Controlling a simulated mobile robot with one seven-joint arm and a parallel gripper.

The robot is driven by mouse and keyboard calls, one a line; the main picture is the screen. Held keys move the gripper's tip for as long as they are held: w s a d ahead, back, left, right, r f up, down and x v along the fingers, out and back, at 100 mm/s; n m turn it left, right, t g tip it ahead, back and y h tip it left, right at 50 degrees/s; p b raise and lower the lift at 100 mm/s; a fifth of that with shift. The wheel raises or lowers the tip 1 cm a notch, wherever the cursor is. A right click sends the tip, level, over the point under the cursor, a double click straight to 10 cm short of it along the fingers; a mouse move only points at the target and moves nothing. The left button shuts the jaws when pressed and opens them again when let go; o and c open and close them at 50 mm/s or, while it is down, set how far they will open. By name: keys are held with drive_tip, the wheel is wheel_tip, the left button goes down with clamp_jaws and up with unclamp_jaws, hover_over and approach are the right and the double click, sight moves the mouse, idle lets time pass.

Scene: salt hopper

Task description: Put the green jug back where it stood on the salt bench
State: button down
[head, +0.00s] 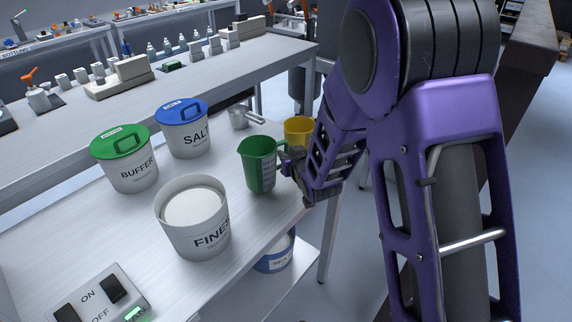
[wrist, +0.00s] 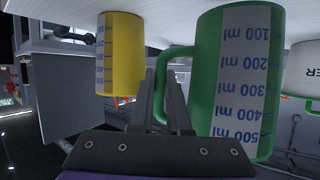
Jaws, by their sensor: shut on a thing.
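The green jug (head: 260,166) is upright at the right part of the white salt bench (head: 110,225), with its handle to the right. I cannot tell whether its base touches the bench top. My gripper (head: 289,166) is shut on the jug's handle from the right. In the wrist view the green jug (wrist: 236,75) looks upside down, with its ml scale showing. There my gripper (wrist: 166,85) has its fingers at the green handle, and the fingers hide part of it.
A yellow jug (head: 298,128) stands just behind, partly hidden by my arm. A switch box (head: 95,300) is at the front left.

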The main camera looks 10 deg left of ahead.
drive_tip(key=shift+f, duration=1.3)
drive_tip(key=shift+f+b, duration=0.2)
drive_tip(key=shift+b, duration=0.1)
drive_tip(key=c, duration=0.9)
unclamp_jaws()
drive_tip(key=shift+r, duration=0.15)
drive_tip(key=shift+s+r, duration=0.1)
drive_tip(key=shift+r, duration=0.05)
drive_tip(key=p+v, duration=0.1)
drive_tip(key=v, duration=1)
drive_tip(key=shift+s+d+r, duration=0.1)
drive_tip(key=shift+s+d, duration=0.1)
drive_tip(key=shift+s, duration=0.05)
